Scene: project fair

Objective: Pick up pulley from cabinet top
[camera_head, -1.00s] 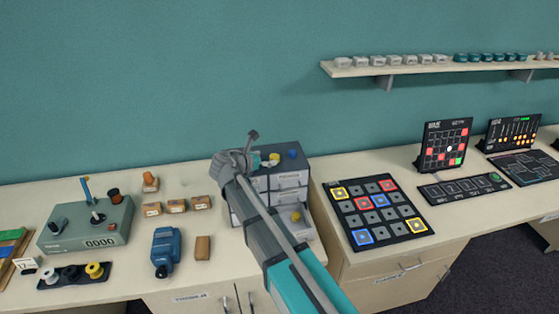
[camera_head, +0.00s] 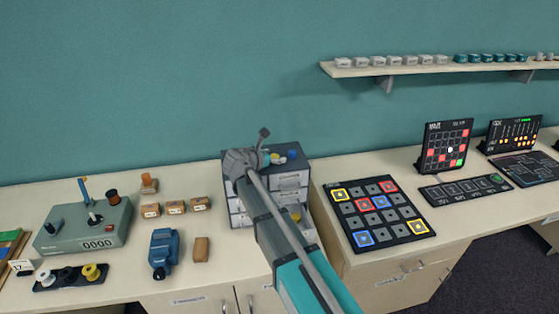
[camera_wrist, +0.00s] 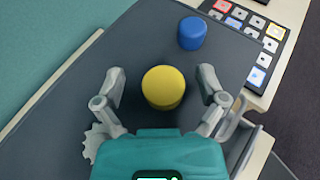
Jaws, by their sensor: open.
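The small grey drawer cabinet (camera_head: 295,165) stands on the counter, its dark top filling most of the wrist view (camera_wrist: 60,110). A yellow round piece (camera_wrist: 163,86) on that top lies between the spread fingers of my gripper (camera_wrist: 161,82), apart from both. A blue round piece (camera_wrist: 192,33) stands beyond it; it also shows in the head view (camera_head: 292,154). A grey toothed piece (camera_wrist: 98,140) is partly hidden by the left finger. No piece is clearly recognisable as a pulley. My gripper is open and empty; in the head view my arm hides part of the cabinet top.
A button board (camera_head: 375,212) lies right of the cabinet. Small wooden boxes (camera_head: 175,207), a blue device (camera_head: 164,250) and a grey control box (camera_head: 85,228) are to the left. A lower cabinet drawer stands open with a yellow piece (camera_head: 296,215). A shelf (camera_head: 430,67) is on the wall.

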